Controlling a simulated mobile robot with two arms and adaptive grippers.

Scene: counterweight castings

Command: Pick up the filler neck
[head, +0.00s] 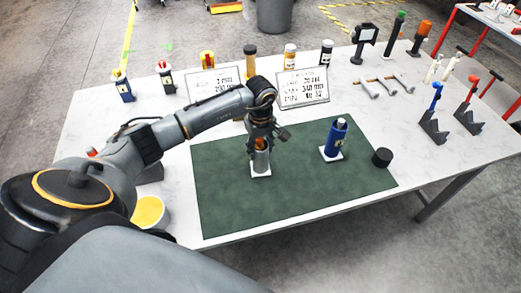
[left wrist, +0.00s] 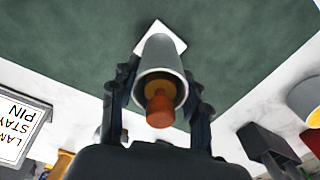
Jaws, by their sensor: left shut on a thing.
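The filler neck (head: 261,164) looks like a grey cylinder over a small white square on the green mat (head: 225,205). In the left wrist view the filler neck (left wrist: 160,52) shows an open rim with an orange-brown plug (left wrist: 160,108) in its mouth. My left gripper (head: 262,143) comes down on it from above, with a finger on each side, shut on it. The fingers also show in the left wrist view (left wrist: 160,95). The filler neck looks upright; whether its base touches the white square I cannot tell. My right gripper is not in view.
Two sign cards (head: 302,88) and several bottles stand behind. Dark stands (head: 434,127) are at right, a yellow-topped tub (head: 150,211) at left. The mat's front is clear.

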